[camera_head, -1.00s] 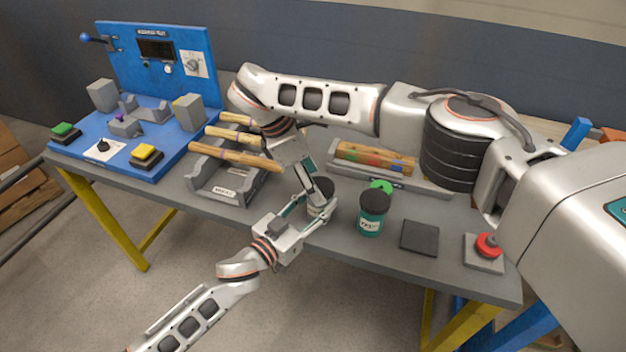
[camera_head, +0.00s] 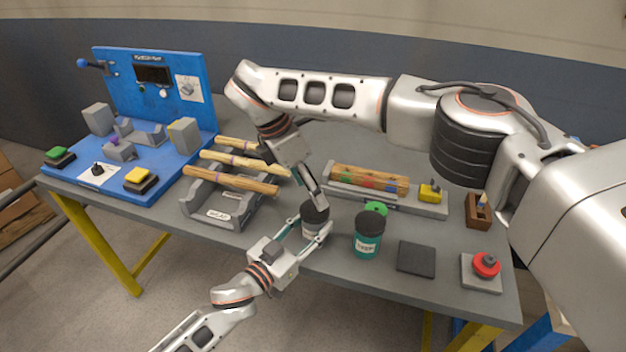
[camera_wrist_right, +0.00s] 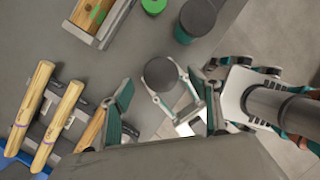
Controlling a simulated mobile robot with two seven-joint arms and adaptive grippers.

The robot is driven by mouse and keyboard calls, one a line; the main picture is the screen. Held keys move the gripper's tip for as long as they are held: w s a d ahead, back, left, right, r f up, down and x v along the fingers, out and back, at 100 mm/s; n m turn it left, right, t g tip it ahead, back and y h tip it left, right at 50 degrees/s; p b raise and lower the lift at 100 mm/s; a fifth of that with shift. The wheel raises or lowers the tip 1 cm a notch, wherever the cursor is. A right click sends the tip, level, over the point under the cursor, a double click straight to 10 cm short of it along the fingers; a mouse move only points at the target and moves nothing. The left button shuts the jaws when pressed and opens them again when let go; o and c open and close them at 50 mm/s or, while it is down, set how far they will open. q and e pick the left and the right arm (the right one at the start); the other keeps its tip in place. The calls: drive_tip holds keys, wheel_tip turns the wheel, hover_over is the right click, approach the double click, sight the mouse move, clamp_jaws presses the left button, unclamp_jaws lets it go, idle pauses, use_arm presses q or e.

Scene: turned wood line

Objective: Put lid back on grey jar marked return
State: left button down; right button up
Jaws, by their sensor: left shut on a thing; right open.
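The grey jar (camera_head: 311,230) stands near the table's front edge, with a pale label too small to read. A dark round lid (camera_head: 315,211) covers its top; the lid also shows from above in the right wrist view (camera_wrist_right: 160,74). I cannot tell whether it is fully seated. My left gripper (camera_head: 309,226) is shut on the grey jar, its fingers around the sides. My right gripper (camera_head: 316,192) points down just above the lid. In the wrist view its fingers (camera_wrist_right: 165,105) are spread apart on both sides, with nothing between their pads.
A teal jar (camera_head: 367,246) with a dark lid stands close on the right, a green disc (camera_head: 376,208) behind it. A dark square pad (camera_head: 416,259) and a red button (camera_head: 486,264) lie further right. A grey rack (camera_head: 217,208) with wooden handles is left.

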sight(315, 209)
drive_tip(key=n, duration=0.6)
drive_tip(key=shift+w+d+r+y, duration=0.25)
drive_tip(key=shift+d+y, duration=0.1)
drive_tip(key=shift+y, duration=0.05)
drive_tip(key=n, duration=0.3)
drive_tip(key=shift+d+r+n+y, duration=0.1)
drive_tip(key=shift+n+y, duration=0.2)
drive_tip(key=shift+n, duration=0.1)
drive_tip(key=n, duration=0.3)
drive_tip(key=shift+d+r+n+y, duration=0.1)
drive_tip(key=shift+r+n+y, duration=0.1)
drive_tip(key=shift+n+y, duration=0.15)
drive_tip(key=n, duration=0.4)
drive_tip(key=shift+r+y, duration=0.2)
drive_tip(key=shift+y, duration=0.05)
drive_tip(key=n, duration=0.3)
drive_tip(key=shift+d+r+g+y, duration=0.1)
drive_tip(key=shift+r+g+y, duration=0.15)
drive_tip(key=shift+g+y, duration=0.05)
drive_tip(key=n, duration=0.4)
drive_tip(key=n+y, duration=0.1)
drive_tip(key=n, duration=0.1)
drive_tip(key=shift+s+r, duration=0.3)
drive_tip(key=shift+r, duration=0.1)
drive_tip(key=shift+f, duration=4)
